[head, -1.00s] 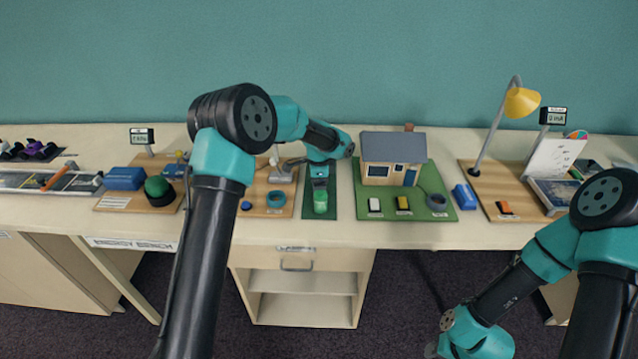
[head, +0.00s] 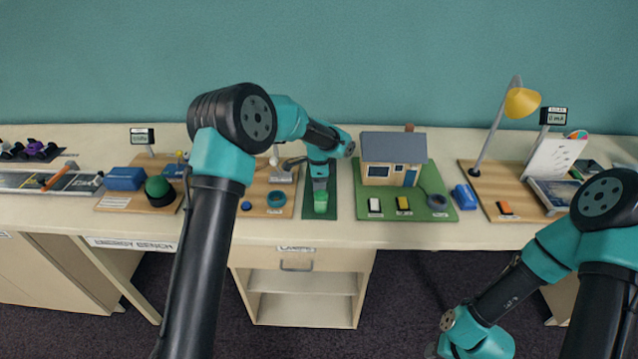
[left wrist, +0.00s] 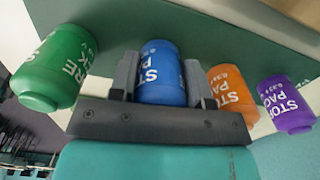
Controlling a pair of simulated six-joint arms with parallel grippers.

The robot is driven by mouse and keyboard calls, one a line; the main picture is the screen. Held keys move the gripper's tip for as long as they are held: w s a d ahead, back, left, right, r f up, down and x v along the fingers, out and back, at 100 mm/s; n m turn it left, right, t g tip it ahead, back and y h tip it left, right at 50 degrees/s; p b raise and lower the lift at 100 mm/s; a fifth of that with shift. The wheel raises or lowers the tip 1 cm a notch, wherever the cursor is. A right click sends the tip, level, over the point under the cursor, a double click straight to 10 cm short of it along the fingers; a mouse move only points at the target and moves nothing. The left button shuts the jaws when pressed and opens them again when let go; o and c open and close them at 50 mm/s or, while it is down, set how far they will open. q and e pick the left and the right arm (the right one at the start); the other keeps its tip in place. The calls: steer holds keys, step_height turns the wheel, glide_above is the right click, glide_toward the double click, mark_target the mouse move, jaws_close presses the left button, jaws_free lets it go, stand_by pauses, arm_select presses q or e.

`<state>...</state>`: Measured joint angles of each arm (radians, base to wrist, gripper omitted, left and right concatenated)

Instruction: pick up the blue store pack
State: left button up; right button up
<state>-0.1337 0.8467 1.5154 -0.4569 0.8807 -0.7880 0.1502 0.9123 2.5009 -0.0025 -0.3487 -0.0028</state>
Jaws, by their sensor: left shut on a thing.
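The blue store pack (left wrist: 163,72) shows in the left wrist view as a blue rounded jar with white lettering. My left gripper (left wrist: 160,82) is shut on it, with one grey finger on each side. In the head view my left gripper (head: 320,182) is over the narrow green mat (head: 318,213), and the blue pack is hidden there. A green pack (left wrist: 56,66) stands on one side of it, also seen in front of the gripper in the head view (head: 320,202). An orange pack (left wrist: 231,93) and a purple pack (left wrist: 285,102) are on the other side.
A model house (head: 393,160) on a green board is close to the right of the gripper. A wooden board (head: 285,208) with small parts is close to its left. A yellow lamp (head: 521,101) stands farther right. My right arm hangs low in front of the table.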

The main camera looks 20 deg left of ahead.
arm_select(q)
step_height(320, 180, up, 10)
steer(key=shift+f, duration=0.1)
stand_by(0.4)
steer(key=shift+s, duration=0.1)
